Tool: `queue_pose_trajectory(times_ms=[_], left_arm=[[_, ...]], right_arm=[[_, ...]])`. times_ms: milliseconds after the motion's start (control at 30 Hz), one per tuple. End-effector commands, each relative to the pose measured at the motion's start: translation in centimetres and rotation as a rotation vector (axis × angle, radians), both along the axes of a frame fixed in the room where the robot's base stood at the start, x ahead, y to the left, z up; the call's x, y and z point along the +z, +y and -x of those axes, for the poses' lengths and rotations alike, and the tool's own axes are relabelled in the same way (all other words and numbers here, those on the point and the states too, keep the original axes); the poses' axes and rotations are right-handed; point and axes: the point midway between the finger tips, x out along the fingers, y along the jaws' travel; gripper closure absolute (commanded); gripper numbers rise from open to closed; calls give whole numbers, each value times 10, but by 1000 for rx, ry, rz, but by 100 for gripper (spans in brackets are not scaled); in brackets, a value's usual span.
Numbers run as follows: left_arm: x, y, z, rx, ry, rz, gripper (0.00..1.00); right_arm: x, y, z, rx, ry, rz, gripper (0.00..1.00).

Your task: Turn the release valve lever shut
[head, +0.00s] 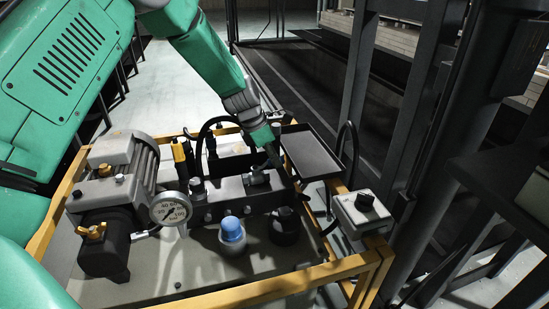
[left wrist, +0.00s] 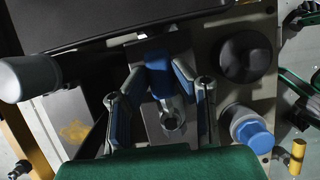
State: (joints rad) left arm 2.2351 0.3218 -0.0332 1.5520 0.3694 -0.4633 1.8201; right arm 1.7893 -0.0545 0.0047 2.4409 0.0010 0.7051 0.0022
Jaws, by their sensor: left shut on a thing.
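The release valve lever (left wrist: 158,78) shows in the left wrist view as a blue grip leading to a grey metal eye on a valve plate. My left gripper (left wrist: 160,76) has a finger on either side of the blue grip and is shut on it. In the head view my left gripper (head: 274,158) reaches down to the dark manifold block behind the gauge. The lever is mostly hidden there by the fingers. My right gripper is in neither view.
A pressure gauge (head: 170,208), a blue-capped fitting (head: 232,236) and a black knob (head: 284,226) stand in front of the manifold. A dark tray (head: 312,152) lies behind right. A grey switch box (head: 362,212) sits on the yellow frame (head: 262,290). Dark uprights stand to the right.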

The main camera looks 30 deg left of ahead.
Motion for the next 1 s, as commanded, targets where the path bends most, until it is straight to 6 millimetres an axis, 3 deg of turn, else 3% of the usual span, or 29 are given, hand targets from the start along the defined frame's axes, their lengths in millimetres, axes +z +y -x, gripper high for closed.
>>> queue_pose_trajectory(times_ms=[367, 700, 1000], left_arm=[[4, -4, 6, -156, 2, -2, 100], [4, -13, 21, -465, 2, -2, 100], [2, -16, 35, -752, 1, -4, 100]], right_arm=[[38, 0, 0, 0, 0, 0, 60], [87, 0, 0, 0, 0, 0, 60], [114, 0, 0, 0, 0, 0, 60]])
